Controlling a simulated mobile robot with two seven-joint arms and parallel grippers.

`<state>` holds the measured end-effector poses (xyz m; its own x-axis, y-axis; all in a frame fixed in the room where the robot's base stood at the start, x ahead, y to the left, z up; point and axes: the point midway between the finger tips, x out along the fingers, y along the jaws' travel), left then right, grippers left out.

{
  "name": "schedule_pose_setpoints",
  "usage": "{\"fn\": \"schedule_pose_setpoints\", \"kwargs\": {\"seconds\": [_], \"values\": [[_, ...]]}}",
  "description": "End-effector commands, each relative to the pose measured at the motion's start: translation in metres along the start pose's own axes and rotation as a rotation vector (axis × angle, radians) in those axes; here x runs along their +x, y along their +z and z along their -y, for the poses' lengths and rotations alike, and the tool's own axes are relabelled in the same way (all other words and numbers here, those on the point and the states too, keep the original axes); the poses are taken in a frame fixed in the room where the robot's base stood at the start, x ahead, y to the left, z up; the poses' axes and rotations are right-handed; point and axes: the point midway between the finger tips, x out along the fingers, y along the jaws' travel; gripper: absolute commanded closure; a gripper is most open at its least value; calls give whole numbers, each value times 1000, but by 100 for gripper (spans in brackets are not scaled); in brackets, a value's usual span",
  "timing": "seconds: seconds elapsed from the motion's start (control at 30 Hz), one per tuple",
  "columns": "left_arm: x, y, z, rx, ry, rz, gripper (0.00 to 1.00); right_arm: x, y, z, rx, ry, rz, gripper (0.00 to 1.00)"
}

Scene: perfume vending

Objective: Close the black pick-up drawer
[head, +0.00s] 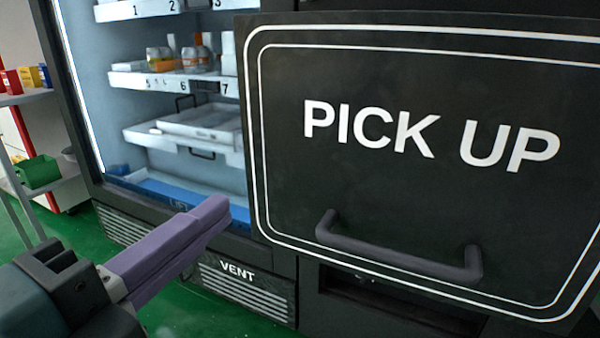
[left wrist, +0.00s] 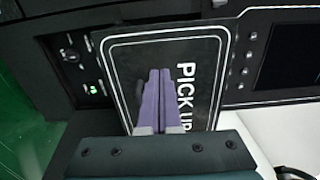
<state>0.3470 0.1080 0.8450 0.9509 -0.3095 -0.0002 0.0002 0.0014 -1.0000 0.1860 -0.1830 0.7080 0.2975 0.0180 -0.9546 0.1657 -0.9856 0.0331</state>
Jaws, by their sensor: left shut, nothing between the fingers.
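The black pick-up drawer (head: 400,200) fills the right of the head view. Its front carries white "PICK UP" lettering, a double white outline and a dark bar handle (head: 398,252) near the bottom. The front looks tilted and stands out from the machine, with a dark gap below it. It also shows turned sideways in the left wrist view (left wrist: 165,52). My left gripper (head: 222,212) has purple fingers, shut and empty, just left of the drawer's lower left edge. In the left wrist view the fingers (left wrist: 160,75) point at the drawer front; I cannot tell if they touch.
The vending machine's open cabinet (head: 190,100) has numbered shelves with small bottles (head: 160,58). Vent panels (head: 245,285) lie below it. A side rack (head: 30,100) with a green bin (head: 38,172) stands at the far left. Green floor shows at the lower left.

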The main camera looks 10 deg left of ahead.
Motion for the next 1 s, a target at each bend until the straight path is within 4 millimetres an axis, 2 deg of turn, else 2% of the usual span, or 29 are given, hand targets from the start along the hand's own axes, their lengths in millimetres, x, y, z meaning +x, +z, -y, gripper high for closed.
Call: {"fn": "schedule_pose_setpoints", "kwargs": {"seconds": [0.2,0.43,0.6,1.0], "values": [[45,0,-1,-1,-4,0,100,10,2,0,0,0,-3,2],[79,0,-1,-2,-2,2,100,18,4,0,0,1,-6,2],[90,0,-1,-3,0,2,100,20,4,0,0,1,-7,2],[91,0,0,-3,1,2,100,20,3,0,0,1,-8,2]]}}
